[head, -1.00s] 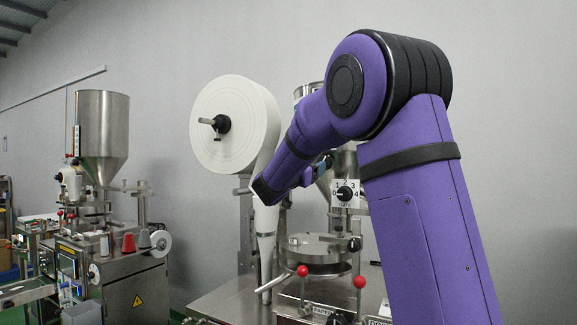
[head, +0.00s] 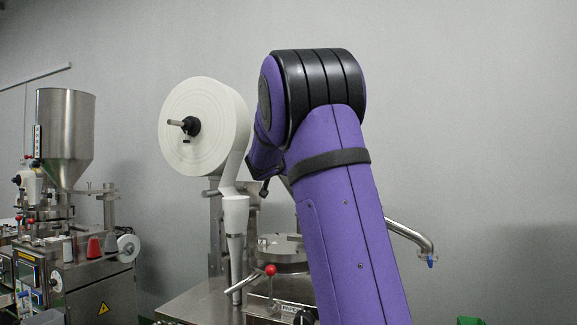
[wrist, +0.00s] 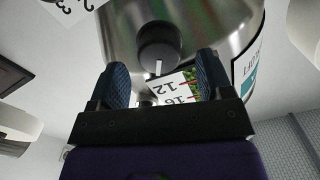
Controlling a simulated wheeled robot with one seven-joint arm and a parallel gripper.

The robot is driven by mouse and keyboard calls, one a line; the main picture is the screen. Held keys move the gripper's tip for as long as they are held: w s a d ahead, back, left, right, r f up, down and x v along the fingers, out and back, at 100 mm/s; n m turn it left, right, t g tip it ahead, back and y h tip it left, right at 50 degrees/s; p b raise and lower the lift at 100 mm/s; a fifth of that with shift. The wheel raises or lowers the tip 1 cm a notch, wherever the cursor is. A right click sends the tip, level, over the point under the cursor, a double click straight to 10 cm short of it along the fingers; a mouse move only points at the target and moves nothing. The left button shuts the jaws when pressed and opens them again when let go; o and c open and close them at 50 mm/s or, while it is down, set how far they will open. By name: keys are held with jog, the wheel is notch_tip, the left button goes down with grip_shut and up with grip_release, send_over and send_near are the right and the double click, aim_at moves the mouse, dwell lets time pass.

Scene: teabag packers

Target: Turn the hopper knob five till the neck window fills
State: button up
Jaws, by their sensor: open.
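In the wrist view a round black knob (wrist: 158,44) with a white pointer line stands on a curved shiny steel body (wrist: 220,35). My gripper (wrist: 162,74) is open, its two dark blue fingers apart, with the knob just beyond and between the fingertips; I cannot tell whether they touch it. Between the fingers a white scale plate (wrist: 170,88) shows 12 and 16 with red marks. A speckled green patch (wrist: 200,82) lies beside it, partly hidden by the right finger; I cannot tell whether it is the neck window. In the head view my arm hides the hopper and knob.
A white numbered card (wrist: 68,8) shows at the wrist view's upper left. In the head view a large white paper roll (head: 200,125) stands left of my arm, above a red-balled lever (head: 270,270). A bent steel pipe (head: 415,238) sticks out right. Another machine (head: 66,140) stands far left.

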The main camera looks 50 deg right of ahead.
jog(key=shift+x, duration=1)
jog(key=c, duration=0.9)
jog(key=shift+c, duration=0.2)
jog(key=shift+s+m, duration=0.1)
jog(key=shift+m, duration=0.2)
jog(key=m, duration=1.1)
jog(key=shift+f, duration=0.1)
